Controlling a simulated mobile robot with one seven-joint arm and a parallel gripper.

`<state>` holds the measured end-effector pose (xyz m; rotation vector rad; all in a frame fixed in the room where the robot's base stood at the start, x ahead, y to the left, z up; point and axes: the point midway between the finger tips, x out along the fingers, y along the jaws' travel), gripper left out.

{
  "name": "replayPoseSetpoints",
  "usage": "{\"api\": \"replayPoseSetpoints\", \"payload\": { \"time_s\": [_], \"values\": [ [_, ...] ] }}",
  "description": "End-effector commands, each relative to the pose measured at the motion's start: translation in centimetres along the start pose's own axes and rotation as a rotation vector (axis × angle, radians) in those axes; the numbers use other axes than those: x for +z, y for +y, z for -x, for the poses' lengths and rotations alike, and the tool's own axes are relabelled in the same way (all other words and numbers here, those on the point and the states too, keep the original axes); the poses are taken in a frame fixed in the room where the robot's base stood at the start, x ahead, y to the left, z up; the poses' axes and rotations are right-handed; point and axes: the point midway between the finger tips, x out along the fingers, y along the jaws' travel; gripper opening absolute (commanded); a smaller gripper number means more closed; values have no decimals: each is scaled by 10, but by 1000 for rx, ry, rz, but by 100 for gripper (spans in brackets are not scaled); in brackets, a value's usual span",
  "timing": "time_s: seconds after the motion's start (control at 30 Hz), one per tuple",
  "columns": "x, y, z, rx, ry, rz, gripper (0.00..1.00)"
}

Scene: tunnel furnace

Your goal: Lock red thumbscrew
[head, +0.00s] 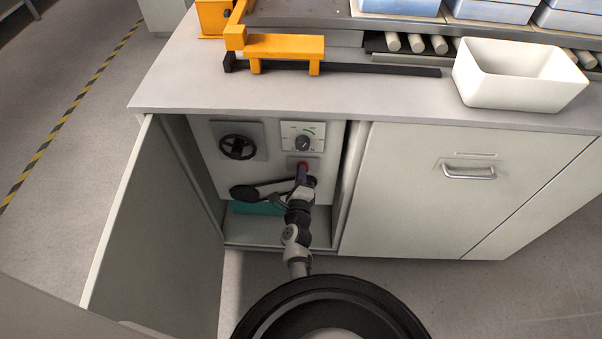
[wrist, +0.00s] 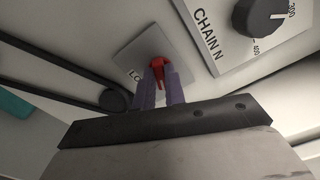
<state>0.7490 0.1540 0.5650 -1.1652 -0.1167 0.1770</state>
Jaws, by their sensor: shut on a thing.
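The red thumbscrew (wrist: 157,65) sits on a small grey plate (wrist: 135,58) in the wrist view, with lettering that begins "LO" partly hidden. My gripper (wrist: 160,76) has its two purple fingers closed around the thumbscrew. In the head view the red thumbscrew (head: 302,163) shows just above my gripper (head: 301,171), inside the open cabinet. My fingers hide part of the screw, so I cannot tell how far it is turned.
A dial labelled "CHAIN N" (wrist: 263,16) sits just above right of the screw. A black handwheel (head: 238,147) is at left. A black belt cover (head: 262,188) and a teal object (head: 256,208) lie below. The open cabinet door (head: 150,225) stands at left.

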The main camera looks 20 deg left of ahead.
Motion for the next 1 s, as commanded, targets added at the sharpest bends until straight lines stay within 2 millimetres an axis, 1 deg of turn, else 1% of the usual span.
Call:
{"api": "replayPoseSetpoints", "payload": {
  "time_s": [1.0],
  "values": [
    [-1, 0, -1, -3, 1, 964, 0]
  ]
}}
